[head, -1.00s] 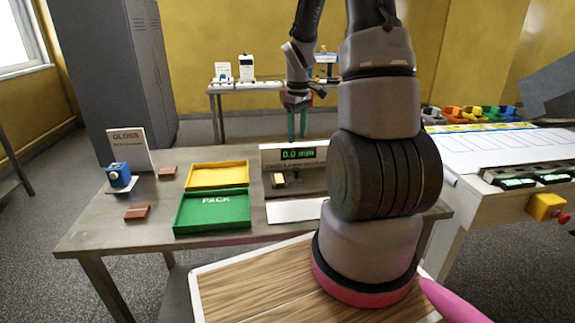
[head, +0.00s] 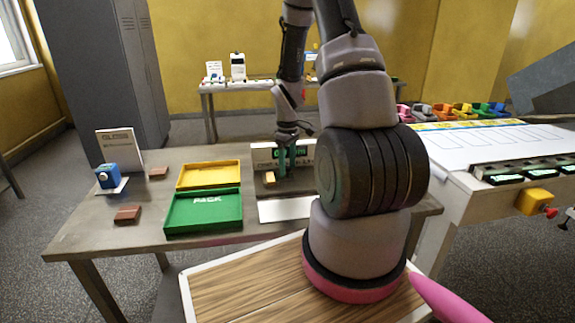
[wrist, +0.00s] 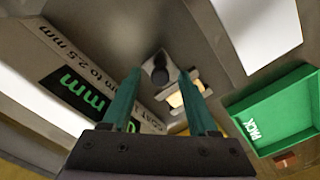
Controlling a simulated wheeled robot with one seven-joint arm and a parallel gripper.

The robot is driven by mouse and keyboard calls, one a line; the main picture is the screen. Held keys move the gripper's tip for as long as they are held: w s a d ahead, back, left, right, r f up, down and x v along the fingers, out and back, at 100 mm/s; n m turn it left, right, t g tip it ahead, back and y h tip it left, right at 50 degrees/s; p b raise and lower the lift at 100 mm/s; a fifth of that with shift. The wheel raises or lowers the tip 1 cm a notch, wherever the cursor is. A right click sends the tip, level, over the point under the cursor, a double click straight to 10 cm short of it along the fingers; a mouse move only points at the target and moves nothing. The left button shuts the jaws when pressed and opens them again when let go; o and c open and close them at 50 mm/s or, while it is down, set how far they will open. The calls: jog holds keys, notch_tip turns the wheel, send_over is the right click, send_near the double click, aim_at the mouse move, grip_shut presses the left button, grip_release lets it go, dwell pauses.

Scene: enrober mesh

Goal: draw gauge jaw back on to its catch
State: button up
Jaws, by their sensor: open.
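The gauge (head: 262,152) stands on the bench with a green-lit display, partly hidden behind my gripper. The wrist view shows its display panel (wrist: 75,90) tilted at the left, with "mm" readable. A dark round knob on a grey pointed piece (wrist: 160,72), which looks like the gauge jaw, lies ahead between my fingertips. Beside it is a small pale-yellow block (wrist: 186,94), also visible in the head view (head: 269,179). My gripper (head: 286,172) is open, its teal fingers pointing down in front of the display. No contact shows. The catch cannot be made out.
A green PACK tray (head: 205,225) and a yellow tray (head: 207,165) lie left of the gauge. A white plate (head: 286,210) lies before it. Brown pieces (head: 128,215) and a blue device (head: 107,176) are further left. A white conveyor (head: 490,145) stands at right.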

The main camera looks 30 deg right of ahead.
grip_shut()
dwell(1.4)
